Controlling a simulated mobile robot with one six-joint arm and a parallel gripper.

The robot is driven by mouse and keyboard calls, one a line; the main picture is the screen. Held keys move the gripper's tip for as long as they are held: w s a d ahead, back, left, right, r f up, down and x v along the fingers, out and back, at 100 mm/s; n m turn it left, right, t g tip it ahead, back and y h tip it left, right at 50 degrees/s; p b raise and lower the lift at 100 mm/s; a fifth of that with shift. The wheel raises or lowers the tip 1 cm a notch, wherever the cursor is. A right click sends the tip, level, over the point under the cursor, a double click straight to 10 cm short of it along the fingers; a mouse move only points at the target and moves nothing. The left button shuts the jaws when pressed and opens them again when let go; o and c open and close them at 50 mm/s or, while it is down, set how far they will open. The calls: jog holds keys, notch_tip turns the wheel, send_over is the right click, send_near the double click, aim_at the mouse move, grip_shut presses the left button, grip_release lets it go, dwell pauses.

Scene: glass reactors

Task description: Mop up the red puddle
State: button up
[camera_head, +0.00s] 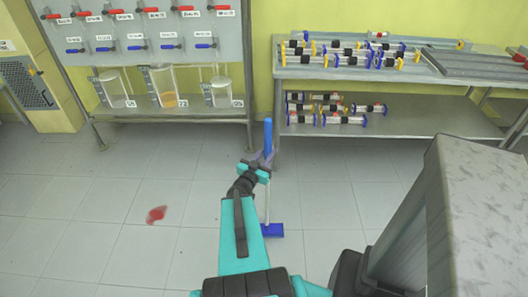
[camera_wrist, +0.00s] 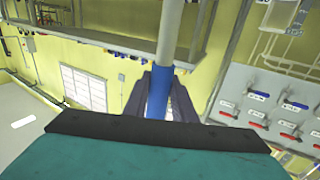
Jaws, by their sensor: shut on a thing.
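The red puddle (camera_head: 156,214) is a small patch on the grey tiled floor, left of my arm in the head view. My gripper (camera_head: 262,161) is shut on the blue grip of the mop (camera_head: 268,136), and the mop stands roughly upright. The mop's blue head (camera_head: 271,230) is low near the floor, to the right of my arm and well right of the puddle. I cannot tell whether it touches the floor. In the wrist view, the gripper's dark jaws (camera_wrist: 160,95) close around the mop's blue grip (camera_wrist: 181,104). My arm hides part of the mop's shaft.
A panel (camera_head: 140,52) of red and blue valves stands at the back left, with beakers on a shelf (camera_head: 180,116) below. A metal table (camera_head: 345,73) with several capped tubes stands at the back right. The floor around the puddle is clear.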

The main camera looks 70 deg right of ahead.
jog(key=w+a+r+n+t, duration=0.1)
jog(key=w+a+r+t, duration=0.15)
jog(key=w+a, duration=0.7)
jog(key=w+a+r+n+t, duration=0.2)
jog(key=w+a+r, duration=0.3)
jog(key=w, duration=0.7)
jog(key=w+a+r+n+t, duration=0.1)
jog(key=w+a+r+t, duration=0.1)
jog(key=w+a, duration=0.7)
jog(key=w+a+r+n+t+y, duration=0.1)
jog(key=w+a+r+t, duration=0.1)
jog(key=a, duration=1)
jog(key=w+a+r+n+t+y, duration=0.1)
jog(key=w+a, duration=0.4)
jog(key=a, duration=0.8)
jog(key=w+a+r+n+t+y, duration=0.1)
jog(key=w+a+r, duration=0.3)
jog(key=a, duration=0.9)
jog(key=shift+a+n+t+y, duration=0.25)
jog(key=shift+n+t+y, duration=0.15)
jog(key=shift+n+t, duration=0.4)
jog(key=shift+a+t, duration=0.1)
jog(key=shift+t, duration=0.15)
